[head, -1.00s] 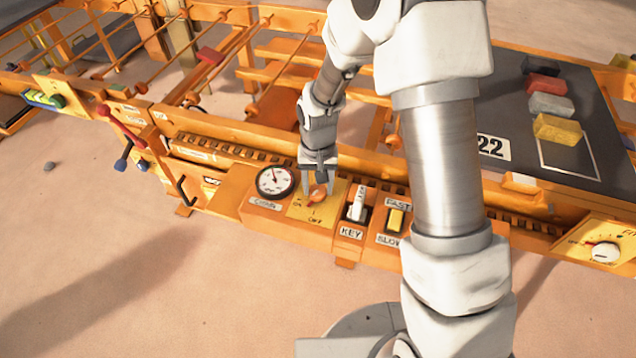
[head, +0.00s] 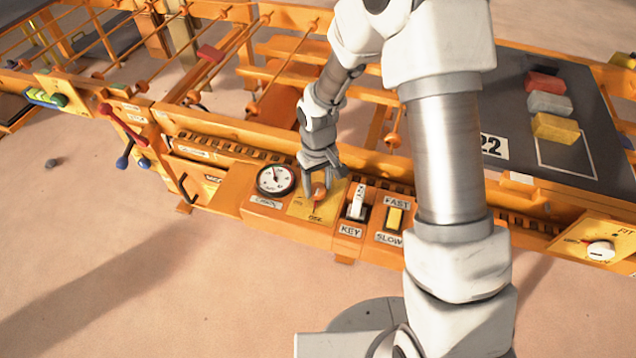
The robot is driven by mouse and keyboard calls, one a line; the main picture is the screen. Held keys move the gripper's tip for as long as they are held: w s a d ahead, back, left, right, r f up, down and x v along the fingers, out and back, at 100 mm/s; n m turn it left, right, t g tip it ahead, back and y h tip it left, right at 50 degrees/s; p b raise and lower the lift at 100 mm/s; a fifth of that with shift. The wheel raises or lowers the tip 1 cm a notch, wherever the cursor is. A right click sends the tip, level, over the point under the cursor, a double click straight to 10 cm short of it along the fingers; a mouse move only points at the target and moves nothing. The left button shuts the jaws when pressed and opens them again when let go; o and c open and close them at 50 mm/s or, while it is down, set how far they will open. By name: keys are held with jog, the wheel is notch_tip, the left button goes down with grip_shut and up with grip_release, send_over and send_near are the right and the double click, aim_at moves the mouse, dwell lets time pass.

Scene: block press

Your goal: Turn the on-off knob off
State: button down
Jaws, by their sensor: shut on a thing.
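The orange on-off knob (head: 319,193) sits on a yellow plate (head: 298,208) on the front of the orange machine. A red pointer mark extends from the knob down toward the OFF label. My gripper (head: 322,189) comes down from above and is shut on the knob. Its fingers stand at either side of the knob and partly hide it. The gripper is turned at an angle to the plate.
A round gauge (head: 276,179) stands just left of the knob. A white key switch (head: 356,204) and a yellow FAST/SLOW switch (head: 395,217) stand close on the right. Colored blocks (head: 554,128) lie on the dark table at right. Sandy ground in front is open.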

jog(key=shift+c, duration=1.4)
grip_release()
notch_tip(320, 180, up, 17)
jog(key=p, duration=0.4)
jog(key=shift+r, duration=0.2)
jog(key=shift+r, duration=0.1)
notch_tip(320, 180, up, 10)
jog(key=f+m+t+p, duration=0.1)
jog(key=p, duration=0.2)
send_over(318, 188)
jog(key=s+d, duration=0.3)
jog(key=d, duration=0.1)
jog(key=s+d+r+m+t+p, duration=0.2)
jog(key=s+d+r+p, duration=0.2)
jog(key=s+r, duration=0.4)
jog(key=s+d+r+m+t+p, duration=0.2)
jog(key=s+d+r+p, duration=0.2)
jog(key=s+r, duration=0.4)
notch_tip(318, 188, up, 4)
jog(key=shift+d+f+t, duration=0.2)
jog(key=shift+t, duration=0.1)
